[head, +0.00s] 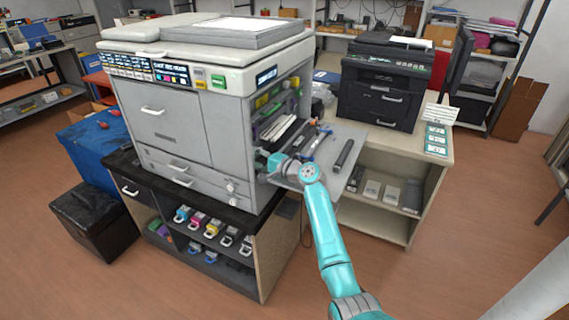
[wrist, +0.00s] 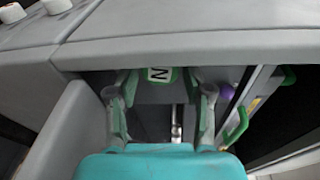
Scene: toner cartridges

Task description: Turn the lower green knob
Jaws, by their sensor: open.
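A green part with a white patch marked with a black N (wrist: 160,74) sits between my finger ends in the wrist view; it looks like the lower green knob, mostly hidden. My gripper (wrist: 160,92) is open, one finger to each side of it, and I cannot tell whether they touch it. In the head view my gripper (head: 268,164) reaches into the low part of the printer's (head: 180,110) open right side. The knob is hidden there behind my arm. Green parts (head: 268,131) show higher in the opening.
The printer's side door (head: 318,172) lies folded down, with a dark cylinder (head: 344,153) on it. In the wrist view a green handle (wrist: 238,126) and a purple knob (wrist: 228,92) are right of my fingers. A grey panel (wrist: 68,130) stands close on the left.

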